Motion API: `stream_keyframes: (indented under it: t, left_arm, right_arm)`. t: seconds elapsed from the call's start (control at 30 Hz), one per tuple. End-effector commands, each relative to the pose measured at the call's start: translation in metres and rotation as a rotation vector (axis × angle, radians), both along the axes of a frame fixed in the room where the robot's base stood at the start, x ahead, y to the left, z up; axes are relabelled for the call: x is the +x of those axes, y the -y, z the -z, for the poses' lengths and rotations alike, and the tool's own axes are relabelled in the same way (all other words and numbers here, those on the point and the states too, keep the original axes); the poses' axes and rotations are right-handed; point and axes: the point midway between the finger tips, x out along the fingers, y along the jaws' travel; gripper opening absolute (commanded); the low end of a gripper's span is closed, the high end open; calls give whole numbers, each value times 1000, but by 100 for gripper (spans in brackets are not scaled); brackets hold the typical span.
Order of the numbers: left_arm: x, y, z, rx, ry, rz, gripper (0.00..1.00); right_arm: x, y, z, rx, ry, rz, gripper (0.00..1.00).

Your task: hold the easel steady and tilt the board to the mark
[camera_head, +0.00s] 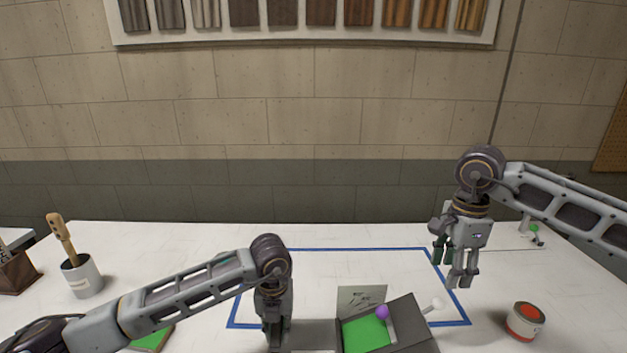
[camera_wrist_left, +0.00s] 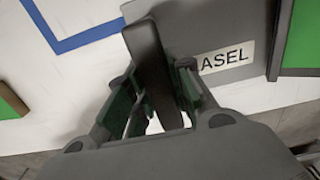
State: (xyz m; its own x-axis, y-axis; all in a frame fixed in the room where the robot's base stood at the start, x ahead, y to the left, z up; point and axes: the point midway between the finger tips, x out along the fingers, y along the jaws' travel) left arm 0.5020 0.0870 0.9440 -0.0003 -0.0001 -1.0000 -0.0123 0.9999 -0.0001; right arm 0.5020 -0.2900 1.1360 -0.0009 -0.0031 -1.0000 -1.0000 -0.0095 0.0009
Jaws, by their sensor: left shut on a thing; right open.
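The easel (camera_head: 408,322) is a dark grey stand near the front of the table, with a green board (camera_head: 365,333) and a purple knob (camera_head: 382,312). A pale knob (camera_head: 436,303) sticks out on its right. A card with faint marks (camera_head: 362,296) stands behind the board. My left gripper (camera_head: 276,335) is shut on a dark upright bar (camera_wrist_left: 150,55) on the grey base plate (camera_wrist_left: 195,25), beside a label reading "ASEL" (camera_wrist_left: 225,58). The board also shows in the left wrist view (camera_wrist_left: 302,40). My right gripper (camera_head: 459,280) is open and empty, above the table right of the easel.
Blue tape (camera_head: 335,249) outlines an area around the easel. A red-topped round can (camera_head: 525,320) stands at the right. A white cup with wooden tools (camera_head: 82,277) is at the left. A green flat item (camera_head: 152,339) lies under my left arm. The table behind the easel is clear.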

Motion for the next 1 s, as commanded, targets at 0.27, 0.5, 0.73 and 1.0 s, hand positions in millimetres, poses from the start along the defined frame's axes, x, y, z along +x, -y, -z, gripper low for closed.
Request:
stream_keyframes:
  t: [0.27,0.5,0.73,1.0]
  left_arm:
    - [-1,1,0,-1,-1,2,0]
    - [0,1,0,-1,-1,2,40]
    - [0,0,0,0,0,1,47]
    - [0,0,-3,-1,0,0,47]
  right_arm:
    - [0,0,-4,1,0,0,51]
    - [0,0,-4,1,0,0,51]
    - [0,0,-4,1,0,0,51]
    - [0,0,-4,1,0,0,51]
